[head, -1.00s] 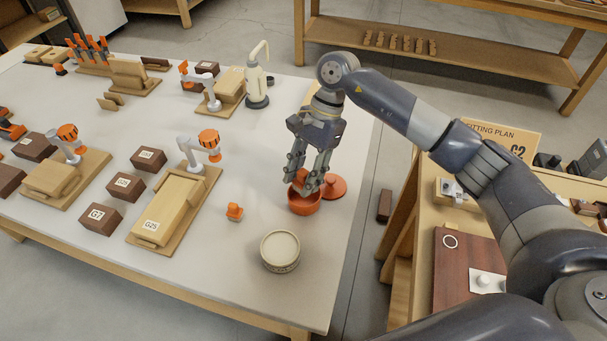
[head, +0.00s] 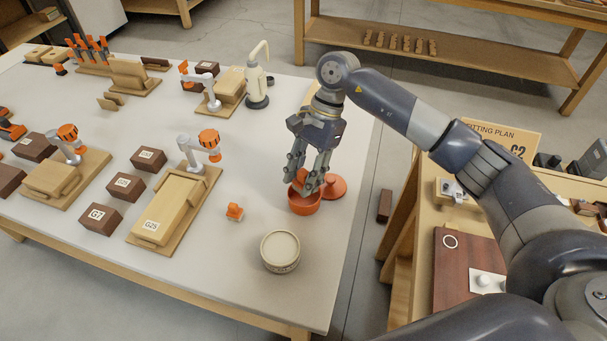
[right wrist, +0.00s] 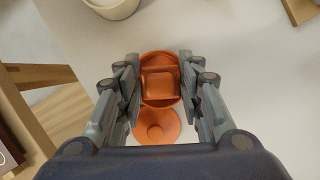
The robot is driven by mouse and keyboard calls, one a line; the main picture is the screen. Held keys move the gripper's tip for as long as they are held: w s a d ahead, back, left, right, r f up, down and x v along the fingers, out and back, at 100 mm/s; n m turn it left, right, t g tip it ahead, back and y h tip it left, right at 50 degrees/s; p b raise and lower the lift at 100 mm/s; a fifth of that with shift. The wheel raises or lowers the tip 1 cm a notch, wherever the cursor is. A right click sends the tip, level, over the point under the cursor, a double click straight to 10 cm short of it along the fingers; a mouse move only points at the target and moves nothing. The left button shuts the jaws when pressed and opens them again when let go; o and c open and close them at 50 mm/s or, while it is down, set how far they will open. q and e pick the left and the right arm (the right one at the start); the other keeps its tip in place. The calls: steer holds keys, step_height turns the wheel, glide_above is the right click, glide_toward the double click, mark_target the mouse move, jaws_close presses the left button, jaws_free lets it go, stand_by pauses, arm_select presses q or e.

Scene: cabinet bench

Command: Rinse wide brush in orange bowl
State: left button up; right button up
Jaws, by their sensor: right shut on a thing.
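The orange bowl (head: 304,205) stands on the light bench near its right edge, and its rim also shows in the right wrist view (right wrist: 158,54). My right gripper (head: 303,184) points down at the bowl, its fingertips at the opening. It is shut on an orange block-like piece (right wrist: 160,85), apparently the wide brush, which sits between the fingers and over or inside the bowl. The bristles are hidden, and I cannot tell how deep they reach. My left gripper is not in view.
An orange lid (head: 337,187) lies right beside the bowl. A round cream tub (head: 280,251) stands in front, and a small orange holder (head: 234,211) to the left. A wooden fixture (head: 174,205) is farther left. A cream pump bottle (head: 257,88) stands behind.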

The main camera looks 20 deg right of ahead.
mark_target(304, 172)
steer(key=shift+r+p, duration=0.65)
steer(key=shift+r, duration=1.35)
